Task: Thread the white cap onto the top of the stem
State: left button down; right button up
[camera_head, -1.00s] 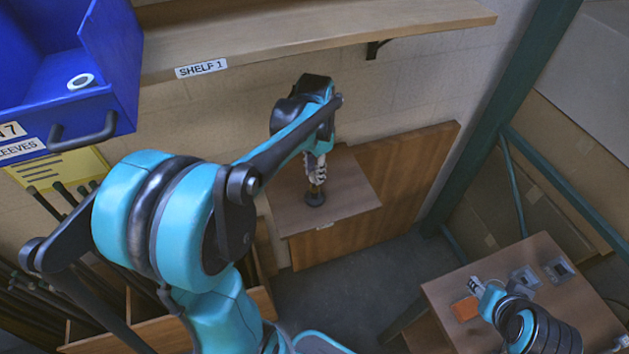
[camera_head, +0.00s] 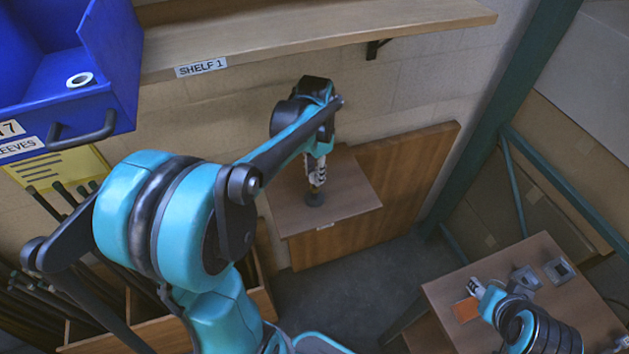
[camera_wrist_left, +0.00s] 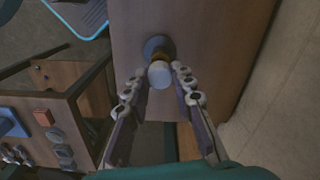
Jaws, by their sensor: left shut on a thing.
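The white cap (camera_wrist_left: 160,74) shows as a pale round disc in the left wrist view, between the fingertips of my left gripper (camera_wrist_left: 160,76). My left gripper is shut on it. Below the cap, a brass-coloured stem part (camera_wrist_left: 154,55) and the dark round base (camera_wrist_left: 157,44) show in line with it. In the head view my left gripper (camera_head: 317,181) points down directly over the dark base (camera_head: 314,198); the cap is too small to make out there. Whether the threads engage cannot be seen. My right gripper (camera_head: 475,286) is far off at lower right, its jaws too small to read.
The base stands on a small wooden table (camera_head: 355,190) by the wall. Shelf 1 (camera_head: 330,38) and a blue bin (camera_head: 110,70) are above left. A second table (camera_head: 545,250) at lower right carries an orange block (camera_head: 466,310) and grey square parts (camera_head: 525,279).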

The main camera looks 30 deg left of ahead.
pick_arm(q)
jog(key=shift+s+f, duration=0.1)
jog(key=shift+f, duration=0.05)
dwell(0.6)
jog(key=m, duration=0.7)
jog(key=shift+f, duration=0.1)
jog(key=m, duration=0.6)
jog(key=shift+p, duration=0.35)
jog(key=shift+m, duration=0.4)
